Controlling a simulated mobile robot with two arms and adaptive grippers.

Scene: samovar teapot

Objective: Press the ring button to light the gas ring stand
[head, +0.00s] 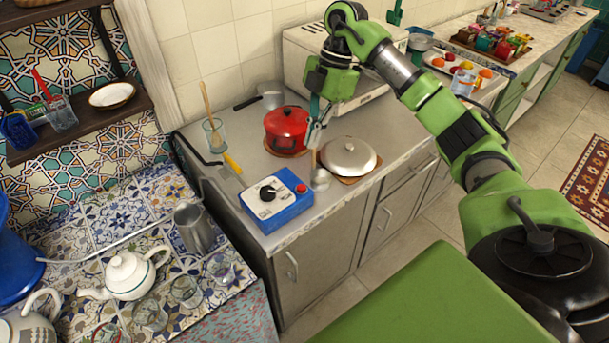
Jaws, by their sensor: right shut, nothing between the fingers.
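A blue box (257,214) with a pale top panel sits near the front left corner of the grey metal counter. A black knob (267,193) and a red button (301,188) are on its top. My right gripper (314,136) is shut and empty, pointing down above the counter. It is behind and above the red button, apart from it, between the red pot (283,128) and the lidded silver pan (348,156). I cannot make out a gas ring stand for certain, nor any flame. My left gripper is not in view.
A teapot (127,275), glasses and a long-handled metal pot (194,228) occupy the tiled surface at left.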

